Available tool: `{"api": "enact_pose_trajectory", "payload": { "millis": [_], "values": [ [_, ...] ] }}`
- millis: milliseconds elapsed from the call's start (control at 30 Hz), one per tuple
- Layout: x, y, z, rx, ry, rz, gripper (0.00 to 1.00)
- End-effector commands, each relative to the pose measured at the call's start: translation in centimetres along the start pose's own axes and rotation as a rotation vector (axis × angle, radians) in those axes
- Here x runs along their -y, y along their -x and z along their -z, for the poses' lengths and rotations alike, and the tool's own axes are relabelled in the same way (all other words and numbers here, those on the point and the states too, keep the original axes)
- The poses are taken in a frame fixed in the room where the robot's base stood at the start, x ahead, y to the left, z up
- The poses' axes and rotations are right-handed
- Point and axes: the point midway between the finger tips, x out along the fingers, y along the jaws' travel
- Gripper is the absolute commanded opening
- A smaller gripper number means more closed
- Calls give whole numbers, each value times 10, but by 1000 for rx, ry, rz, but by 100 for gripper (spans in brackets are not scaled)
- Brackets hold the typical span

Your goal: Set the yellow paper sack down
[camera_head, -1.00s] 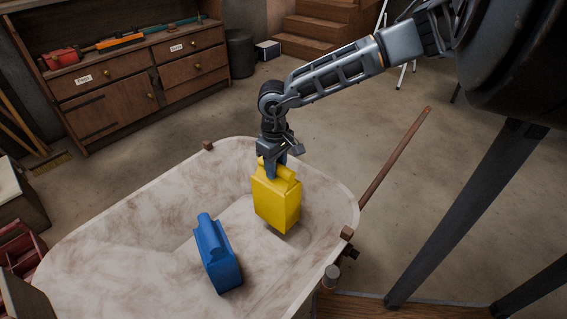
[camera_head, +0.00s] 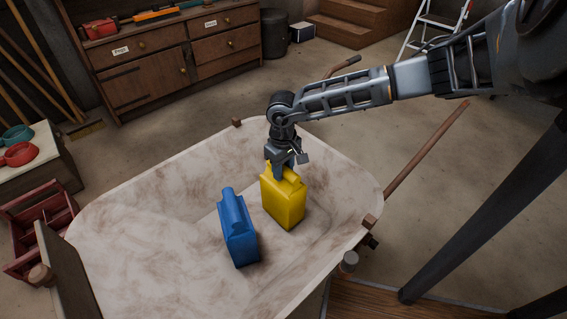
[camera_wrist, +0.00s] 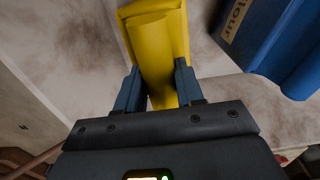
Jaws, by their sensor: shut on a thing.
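The yellow paper sack (camera_head: 284,205) is upright inside a pale, stained wheelbarrow-like tub (camera_head: 150,190). My gripper (camera_head: 284,172) is above it, shut on its rolled top. In the wrist view the yellow sack (camera_wrist: 158,50) runs up between my two fingers (camera_wrist: 160,88). The sack's underside is hidden, so I cannot tell for sure whether it touches the tub floor. A blue sack (camera_head: 238,230) stands in the tub just left of the yellow one, with a small gap. In the wrist view the blue sack (camera_wrist: 275,40) bears a label reading "Flour".
The tub's handle (camera_head: 425,150) sticks out to the right. A wooden cabinet (camera_head: 170,65) stands at the back, and a red crate (camera_head: 40,225) is at the left. The tub floor left of the blue sack is clear.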

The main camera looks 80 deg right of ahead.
Motion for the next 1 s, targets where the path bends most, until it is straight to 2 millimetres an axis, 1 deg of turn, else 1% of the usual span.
{"api": "enact_pose_trajectory", "payload": {
  "millis": [333, 500, 533, 767, 1000],
  "values": [
    [0, -1, 2, -4, -1, 0, 0],
    [-1, -4, 2, -4, 0, -1, 0],
    [0, -6, 0, 0, 0, -1, 40],
    [0, -5, 0, 0, -1, 0, 62],
    [0, -5, 0, 0, -1, 0, 63]
  ]
}}
